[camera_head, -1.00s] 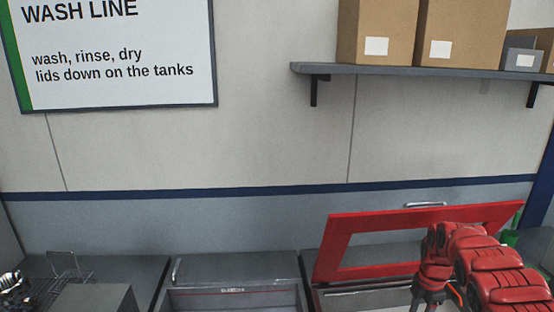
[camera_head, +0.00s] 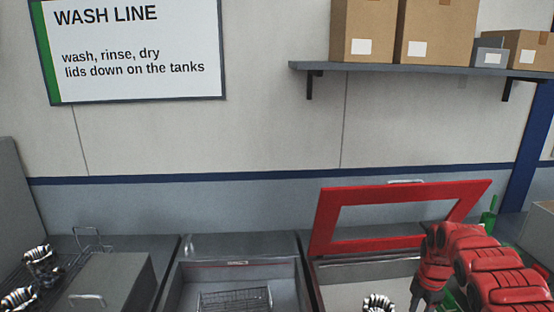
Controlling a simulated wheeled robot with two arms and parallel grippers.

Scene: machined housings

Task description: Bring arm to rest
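My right arm (camera_head: 480,268) is red and comes in from the lower right, bent in front of the right tank. My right gripper is at the lower edge, dark and pointing down; its fingertips are cut off or hidden. My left arm and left gripper do not show. The right tank's red-framed lid (camera_head: 335,219) stands raised and tilted, behind and beside my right arm.
The middle tank (camera_head: 290,268) is open and holds a wire basket (camera_head: 235,299). Shiny metal parts (camera_head: 38,262) lie on a rack at the left, beside a grey box (camera_head: 112,278). A wall shelf (camera_head: 420,69) carries cardboard boxes (camera_head: 437,32).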

